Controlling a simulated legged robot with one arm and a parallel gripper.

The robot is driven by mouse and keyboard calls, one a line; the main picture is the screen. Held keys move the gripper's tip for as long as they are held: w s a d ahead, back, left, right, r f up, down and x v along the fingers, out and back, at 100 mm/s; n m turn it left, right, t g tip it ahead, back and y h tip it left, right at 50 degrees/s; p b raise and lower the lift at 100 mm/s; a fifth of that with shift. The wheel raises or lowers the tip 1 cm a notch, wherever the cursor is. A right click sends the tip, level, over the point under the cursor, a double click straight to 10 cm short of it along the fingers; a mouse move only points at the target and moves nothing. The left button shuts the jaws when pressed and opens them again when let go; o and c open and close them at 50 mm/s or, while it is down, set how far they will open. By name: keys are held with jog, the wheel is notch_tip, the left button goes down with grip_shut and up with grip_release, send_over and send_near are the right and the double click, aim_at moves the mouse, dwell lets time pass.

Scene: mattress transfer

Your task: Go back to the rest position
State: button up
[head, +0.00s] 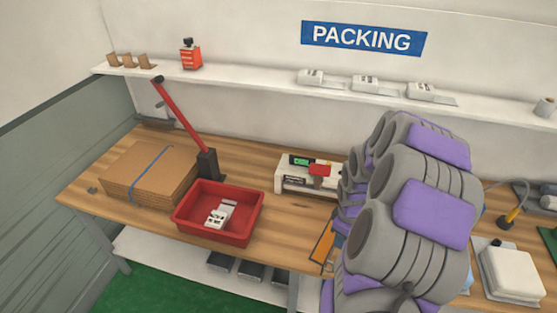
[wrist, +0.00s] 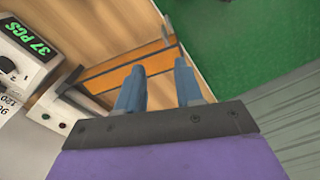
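My gripper (wrist: 160,72) shows in the wrist view with its two blue fingers apart and nothing between them. It is above the front edge of the wooden bench, with green floor past the edge. In the head view my grey and purple arm is folded up at the right and hides most of the gripper. A red bin (head: 185,226) stands at the front of the bench, left of my arm, with a white item (head: 219,214) lying in it. An orange flat piece (wrist: 128,77) lies on the bench below the fingers.
A counting scale (head: 283,178) stands behind the bin; its display reads 37 PCS in the wrist view (wrist: 30,38). Stacked flat cardboard (head: 145,172) and a red-handled lever tool (head: 185,118) are at left. A white box (head: 511,274) is at right. A wall shelf (head: 235,77) runs behind.

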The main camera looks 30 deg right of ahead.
jog(key=a+r+b, duration=0.1)
jog(key=a+r, duration=0.2)
jog(key=a, duration=0.3)
jog(key=a+r+m+g+b, duration=0.1)
jog(key=a+r, duration=0.2)
jog(key=a, duration=0.3)
jog(key=a+r+b, duration=0.1)
jog(key=a+r, duration=0.1)
jog(key=a, duration=0.4)
jog(key=s+a+r+m+b, duration=0.2)
jog(key=s+a+r+b, duration=0.1)
jog(key=s+a, duration=1)
jog(key=shift+s+r+g, duration=0.15)
jog(key=shift+r+g, duration=0.25)
